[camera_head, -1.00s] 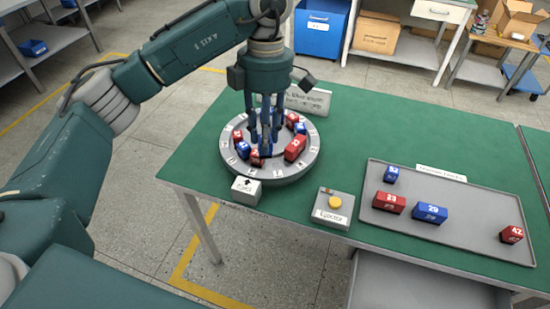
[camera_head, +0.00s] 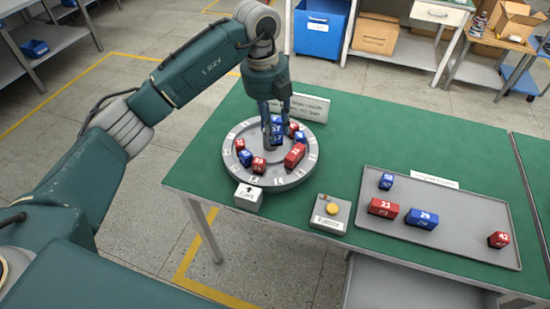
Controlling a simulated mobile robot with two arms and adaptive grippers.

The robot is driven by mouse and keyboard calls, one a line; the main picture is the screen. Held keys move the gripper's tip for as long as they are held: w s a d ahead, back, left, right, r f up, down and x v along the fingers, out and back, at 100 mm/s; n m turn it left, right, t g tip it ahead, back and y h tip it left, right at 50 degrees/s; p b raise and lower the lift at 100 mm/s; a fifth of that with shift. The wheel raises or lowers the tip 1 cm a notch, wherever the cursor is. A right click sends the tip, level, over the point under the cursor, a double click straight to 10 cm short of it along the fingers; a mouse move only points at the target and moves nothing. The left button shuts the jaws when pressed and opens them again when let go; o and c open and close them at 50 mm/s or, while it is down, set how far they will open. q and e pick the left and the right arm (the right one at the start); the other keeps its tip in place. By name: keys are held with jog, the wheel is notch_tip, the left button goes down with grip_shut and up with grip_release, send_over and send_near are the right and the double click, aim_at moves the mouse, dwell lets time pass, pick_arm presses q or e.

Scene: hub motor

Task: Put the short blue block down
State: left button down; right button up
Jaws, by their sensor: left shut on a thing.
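My left gripper (camera_head: 277,138) points down over the far part of the round grey hub (camera_head: 232,170) on the green table. It is shut on a blue block (camera_head: 277,127), seen between its fingers. I cannot tell whether the block touches the hub. Around the hub's inner ring stand a red block (camera_head: 239,144), a blue block (camera_head: 245,157), a red block (camera_head: 259,165), a longer red block (camera_head: 295,155), a blue block (camera_head: 299,138) and a red block (camera_head: 293,128). My fingers hide part of the ring. My right gripper is not in view.
A grey tray (camera_head: 450,245) at right holds a small blue block (camera_head: 386,181), a red block (camera_head: 383,208), a longer blue block (camera_head: 422,219) and a small red block (camera_head: 498,240). A white marker box (camera_head: 248,196) and a yellow-button box (camera_head: 331,213) stand before the hub.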

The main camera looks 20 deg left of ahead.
pick_arm(q)
notch_tip(320, 180, down, 12)
jog(key=p, duration=0.2)
jog(key=shift+p, duration=0.4)
jog(key=shift+f, duration=0.35)
jog(key=shift+f, duration=0.1)
jog(key=shift+f, duration=0.15)
jog(key=c, duration=1.4)
grip_release()
jog(key=shift+o, duration=0.2)
